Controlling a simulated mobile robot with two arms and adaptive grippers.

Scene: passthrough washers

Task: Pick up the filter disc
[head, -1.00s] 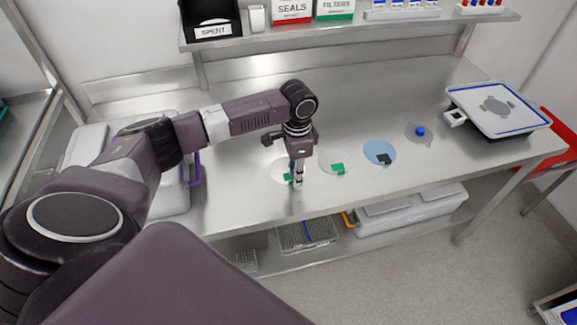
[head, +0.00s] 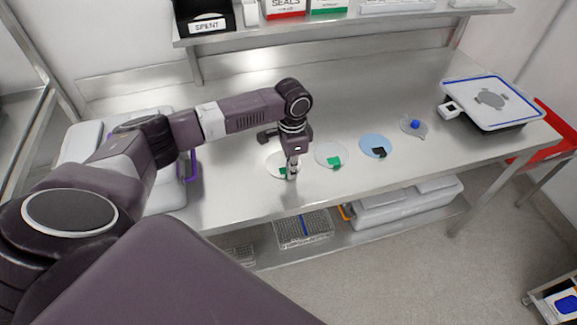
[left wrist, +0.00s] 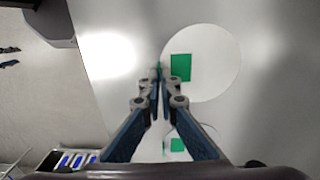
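A white filter disc (head: 275,160) with a green patch lies at the left of the row on the steel bench. My left gripper (head: 291,176) points down at its front right edge. In the left wrist view, the disc (left wrist: 215,62) is large, its green patch just right of my fingertips (left wrist: 159,70). The fingers are nearly together, with a thin green piece between the tips at the disc's edge. I cannot tell whether the disc is clear of the bench. A second white disc (head: 327,150) with a green patch lies to the right. My right gripper is not in view.
A blue disc (head: 370,142) with a black patch and a grey disc (head: 408,129) with a blue knob lie further right. A white-topped tray (head: 466,93) stands at the right end. A shelf (head: 340,26) runs behind. The bench behind the discs is clear.

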